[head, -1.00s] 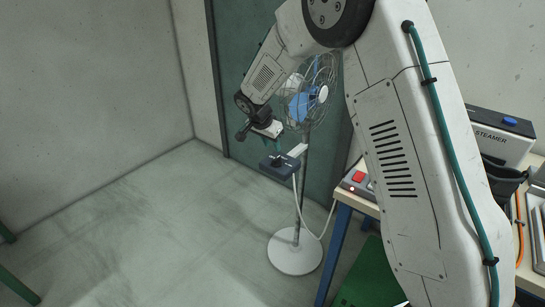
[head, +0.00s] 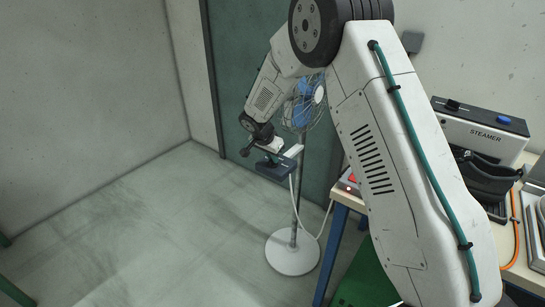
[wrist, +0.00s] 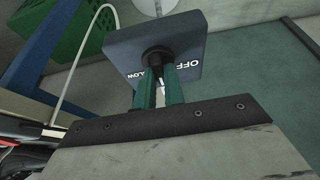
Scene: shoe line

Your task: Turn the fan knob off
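The fan (head: 303,108) stands on a pole with a round white base (head: 292,254), in front of a green door panel. Its dark blue control box (head: 277,172) sits on a bracket partway up the pole. In the wrist view the box (wrist: 190,50) fills the upper middle, with "OFF" and "LOW" lettering partly visible. The black fan knob (wrist: 157,58) is on its face. My gripper (wrist: 159,82), with green fingers, is at the box with the knob between the fingertips, and looks shut on it. The fingers hide part of the knob, so its exact setting is unclear.
A workbench at the right holds a steamer (head: 481,130) and a small box with a red button (head: 350,178). A green crate (head: 368,280) is beneath it. A white cable hangs from the control box. The floor at left is clear.

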